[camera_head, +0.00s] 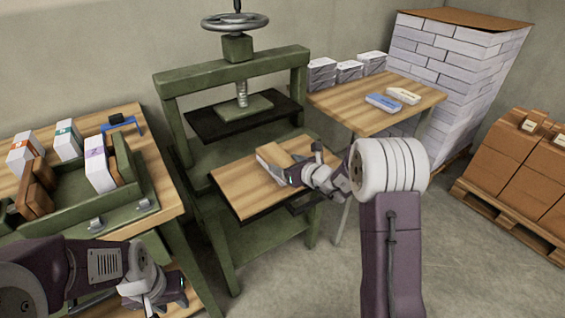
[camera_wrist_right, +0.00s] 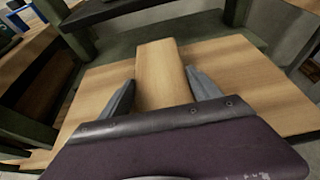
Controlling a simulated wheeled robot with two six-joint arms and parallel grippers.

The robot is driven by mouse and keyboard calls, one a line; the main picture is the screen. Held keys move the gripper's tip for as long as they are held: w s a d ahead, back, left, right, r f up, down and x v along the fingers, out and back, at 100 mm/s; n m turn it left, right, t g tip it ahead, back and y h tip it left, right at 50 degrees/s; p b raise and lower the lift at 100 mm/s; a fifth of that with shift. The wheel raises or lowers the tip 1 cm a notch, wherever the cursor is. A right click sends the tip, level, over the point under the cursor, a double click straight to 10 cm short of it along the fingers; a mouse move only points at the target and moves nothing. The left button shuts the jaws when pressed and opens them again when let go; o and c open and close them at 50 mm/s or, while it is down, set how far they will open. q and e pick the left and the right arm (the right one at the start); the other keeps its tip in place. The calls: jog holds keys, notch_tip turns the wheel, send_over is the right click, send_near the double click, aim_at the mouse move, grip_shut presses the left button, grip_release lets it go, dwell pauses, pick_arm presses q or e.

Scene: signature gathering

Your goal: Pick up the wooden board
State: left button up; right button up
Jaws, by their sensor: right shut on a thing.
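The wooden board (camera_head: 276,153) is a small pale brown block over the wood-topped surface of the green press. In the right wrist view the board (camera_wrist_right: 161,68) sits between the two fingers. My right gripper (camera_head: 297,166) is shut on it, with a finger at each side (camera_wrist_right: 160,88). Whether the board is clear of what lies under it cannot be told. A pale edge (camera_head: 268,170) shows beside it, partly hidden by the gripper. My left gripper (camera_head: 168,292) is low at the left; its finger gap is not clear.
The green press (camera_head: 170,95) has a handwheel (camera_head: 236,22) and a dark plate above the work surface (camera_head: 235,188). A left bench (camera_head: 158,210) holds a green fixture with books. A right table (camera_head: 372,122) carries white stacks and small boxes. Piled white blocks (camera_head: 450,55) stand behind.

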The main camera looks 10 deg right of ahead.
jog(key=r+p, duration=0.1)
jog(key=r, duration=0.1)
jog(key=d+r, duration=0.1)
jog(key=r, duration=0.2)
jog(key=shift+p, duration=0.35)
jog(key=d+r+p, duration=0.3)
jog(key=d+r, duration=0.3)
jog(key=d, duration=0.4)
jog(key=shift+s+d, duration=0.35)
